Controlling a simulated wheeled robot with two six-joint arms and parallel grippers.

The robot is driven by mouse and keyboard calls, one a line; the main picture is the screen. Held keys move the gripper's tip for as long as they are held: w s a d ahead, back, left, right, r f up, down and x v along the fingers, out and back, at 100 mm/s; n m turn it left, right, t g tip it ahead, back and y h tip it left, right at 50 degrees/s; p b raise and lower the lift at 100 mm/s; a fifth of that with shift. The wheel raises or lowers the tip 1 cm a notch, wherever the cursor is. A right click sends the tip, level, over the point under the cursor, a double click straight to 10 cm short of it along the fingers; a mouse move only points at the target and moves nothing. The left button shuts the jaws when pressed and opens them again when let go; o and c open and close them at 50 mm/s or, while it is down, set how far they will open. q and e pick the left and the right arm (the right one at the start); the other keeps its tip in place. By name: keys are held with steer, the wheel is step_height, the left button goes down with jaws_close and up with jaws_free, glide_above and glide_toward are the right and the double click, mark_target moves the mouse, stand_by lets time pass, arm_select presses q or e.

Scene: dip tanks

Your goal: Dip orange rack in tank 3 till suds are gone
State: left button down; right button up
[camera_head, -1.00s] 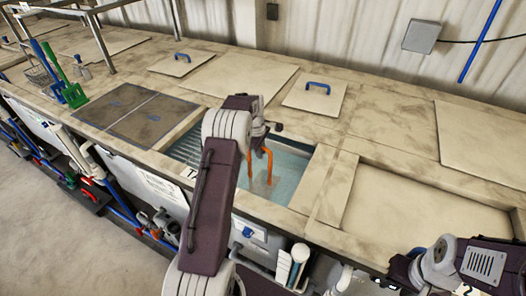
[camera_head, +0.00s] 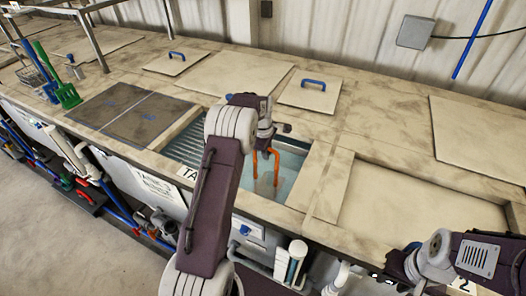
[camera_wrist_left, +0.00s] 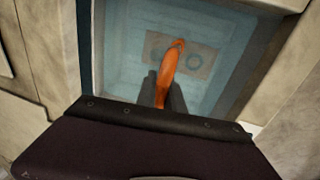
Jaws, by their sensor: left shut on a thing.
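My left gripper (camera_head: 268,148) is over the open tank (camera_head: 292,160) and shut on the orange rack (camera_head: 276,168). The rack's orange handle also shows in the left wrist view (camera_wrist_left: 167,72), upright between the fingers. Below it, a brownish rack base with round shapes (camera_wrist_left: 185,58) shows through the pale blue liquid. No suds are clear to see on the liquid. My right gripper is out of view; only part of that arm shows at the lower right.
Lids with blue handles (camera_head: 321,86) lie on the counter behind the tank. A grey mesh drain panel (camera_head: 128,117) is left of it. A green brush (camera_head: 67,95) stands at far left. A shallow recessed area (camera_head: 415,215) is to the right.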

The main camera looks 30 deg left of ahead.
arm_select(q)
steer(key=shift+a+r+p, duration=0.1)
steer(key=shift+a+p, duration=0.65)
steer(key=shift+a, duration=1.4)
steer(key=shift+d, duration=0.1)
steer(key=d, duration=0.2)
steer(key=shift+d, duration=0.3)
